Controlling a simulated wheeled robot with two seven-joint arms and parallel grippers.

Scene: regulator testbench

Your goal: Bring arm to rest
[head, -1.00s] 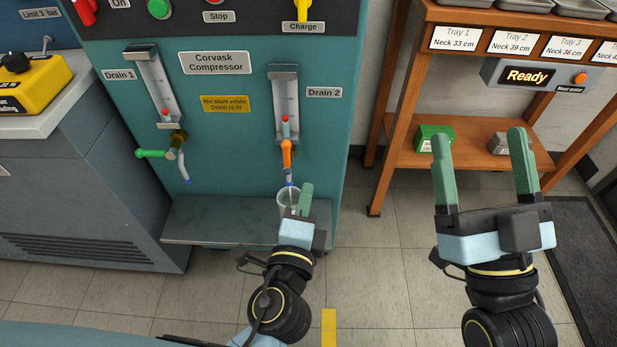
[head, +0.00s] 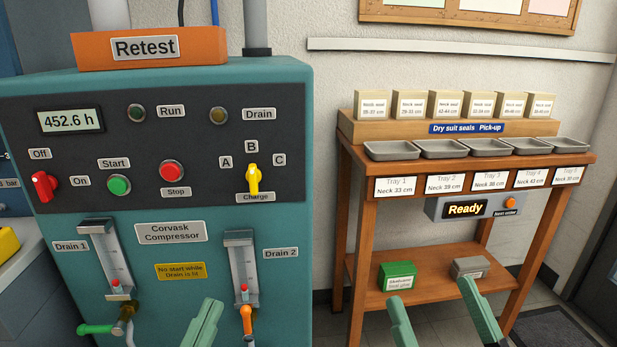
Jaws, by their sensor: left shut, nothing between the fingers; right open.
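My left gripper (head: 205,320) rises from the bottom edge, in front of the teal compressor (head: 275,215) and between Drain 1 and Drain 2. Its green fingers are together with nothing between them. My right gripper (head: 432,292) is open and empty at the bottom right, its two green fingers wide apart in front of the shelf stand. The arms and gripper bodies are below the picture. The Drain 2 orange lever (head: 247,318) points down. The Drain 1 green lever (head: 96,329) points sideways to the left.
The compressor panel carries a red switch (head: 44,186), a yellow selector (head: 253,179) and Start and Stop buttons. A wooden stand (head: 352,225) at the right holds several grey trays, seal boxes and a "Ready" display (head: 466,209). A green box (head: 397,276) sits on its lower shelf.

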